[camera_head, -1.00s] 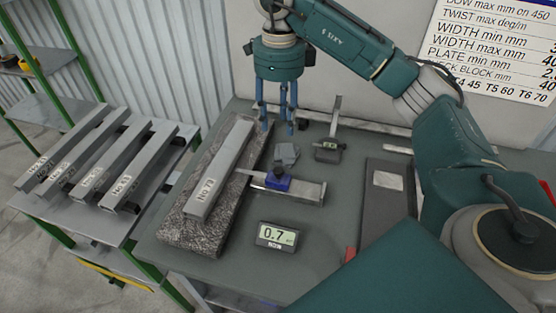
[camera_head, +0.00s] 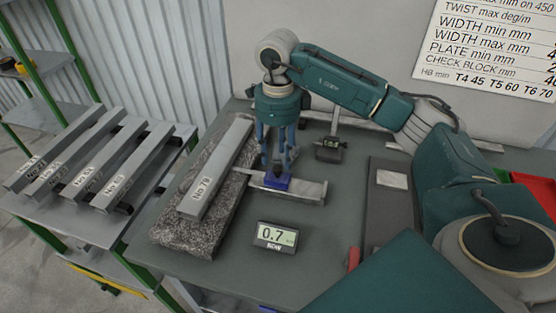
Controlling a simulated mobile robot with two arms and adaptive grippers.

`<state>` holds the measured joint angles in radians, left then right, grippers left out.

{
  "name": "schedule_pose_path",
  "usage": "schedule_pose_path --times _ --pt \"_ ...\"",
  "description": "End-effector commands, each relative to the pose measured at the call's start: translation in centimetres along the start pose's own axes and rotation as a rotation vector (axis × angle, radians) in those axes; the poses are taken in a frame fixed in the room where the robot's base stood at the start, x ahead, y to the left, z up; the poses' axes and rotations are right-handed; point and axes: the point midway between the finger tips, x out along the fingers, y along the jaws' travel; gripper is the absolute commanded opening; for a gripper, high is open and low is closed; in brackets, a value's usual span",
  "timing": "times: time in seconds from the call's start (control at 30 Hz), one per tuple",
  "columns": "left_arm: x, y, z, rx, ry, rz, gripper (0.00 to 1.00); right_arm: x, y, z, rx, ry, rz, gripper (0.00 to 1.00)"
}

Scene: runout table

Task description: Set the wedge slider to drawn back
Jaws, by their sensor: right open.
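The wedge gauge is a flat steel piece (camera_head: 308,192) on the table, right of the granite plate, with a blue slider block (camera_head: 277,183) on it. Its thin left end reaches toward the bar marked No 79 (camera_head: 217,172). My right gripper (camera_head: 279,167) is open, pointing down, with its fingertips just at the blue block. The fingers partly cover the block, and I cannot tell whether they touch it. My left gripper is not in view.
The bar rests on a granite plate (camera_head: 188,239). A display (camera_head: 276,236) reading 0.7 stands in front. A dial gauge on a stand (camera_head: 329,150) is behind. Several bars (camera_head: 128,168) lie on a left rack. A dark plate (camera_head: 388,220) and a red bin (camera_head: 538,192) are at right.

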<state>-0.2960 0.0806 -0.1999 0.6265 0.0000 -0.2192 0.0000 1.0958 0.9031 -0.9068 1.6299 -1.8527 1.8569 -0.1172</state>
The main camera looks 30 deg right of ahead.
Motion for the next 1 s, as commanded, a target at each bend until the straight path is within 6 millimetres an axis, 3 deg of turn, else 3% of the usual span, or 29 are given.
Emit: schedule_pose_path --times 0.23,0.6,0.83,1.0 --pt "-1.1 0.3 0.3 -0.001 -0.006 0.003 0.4 3.2 0.0 0.0 -0.001 0.001 0.002 0.42" --pt "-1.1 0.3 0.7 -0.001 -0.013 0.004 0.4 3.9 0.0 0.0 -0.001 -0.001 -0.001 0.42" --pt "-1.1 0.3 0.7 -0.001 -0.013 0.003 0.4 3.9 0.0 0.0 -0.001 -0.001 -0.001 0.0" --pt "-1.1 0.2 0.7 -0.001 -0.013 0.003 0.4 3.9 0.0 0.0 0.0 -0.001 -0.001 0.0"
